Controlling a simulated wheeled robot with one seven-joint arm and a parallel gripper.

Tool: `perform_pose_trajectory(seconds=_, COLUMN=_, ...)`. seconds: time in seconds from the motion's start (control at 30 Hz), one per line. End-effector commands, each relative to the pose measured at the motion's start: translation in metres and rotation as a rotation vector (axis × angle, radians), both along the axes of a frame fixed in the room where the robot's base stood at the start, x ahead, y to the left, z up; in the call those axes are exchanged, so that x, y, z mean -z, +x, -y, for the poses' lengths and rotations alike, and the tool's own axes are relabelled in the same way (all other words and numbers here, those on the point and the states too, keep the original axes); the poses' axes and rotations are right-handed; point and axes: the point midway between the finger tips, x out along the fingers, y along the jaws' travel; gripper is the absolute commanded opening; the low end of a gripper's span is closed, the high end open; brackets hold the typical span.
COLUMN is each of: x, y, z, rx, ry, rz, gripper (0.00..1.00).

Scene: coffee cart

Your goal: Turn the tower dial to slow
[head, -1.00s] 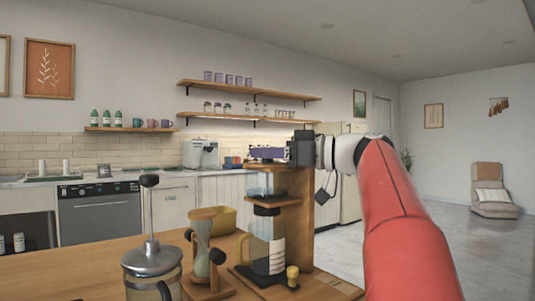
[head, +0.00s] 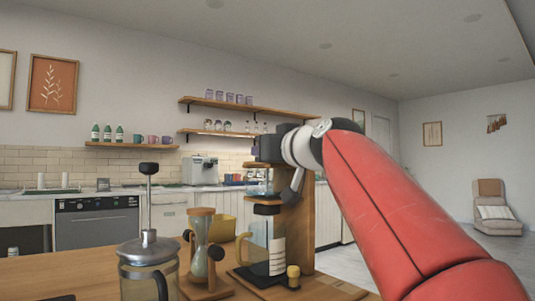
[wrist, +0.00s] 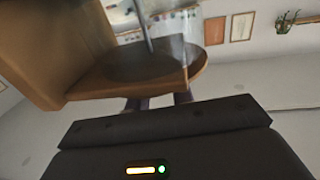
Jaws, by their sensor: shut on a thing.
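The wooden drip tower (head: 299,215) stands on the counter with a glass carafe (head: 268,238) low in it. My gripper (wrist: 160,100) is at the tower's upper part, its dark body against the top in the head view. In the wrist view its two fingers reach to the edge of a round wooden ledge (wrist: 190,78) with a clear glass vessel (wrist: 172,30) above it. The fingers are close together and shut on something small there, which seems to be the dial. The dial itself and its setting are hidden by my gripper.
A French press (head: 149,268), an hourglass in a wooden stand (head: 200,255) and a yellow bowl (head: 222,229) stand left of the tower. A small brass-coloured knob (head: 293,276) is at the tower's base. Open floor lies to the right.

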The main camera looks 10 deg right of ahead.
Motion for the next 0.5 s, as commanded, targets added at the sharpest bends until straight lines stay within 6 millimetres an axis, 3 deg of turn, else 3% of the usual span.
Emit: perform_pose_trajectory(seconds=0.5, x=-0.0025, y=-0.0001, z=-0.0007, rx=0.249, ry=-0.003, rz=-0.002, gripper=0.0)
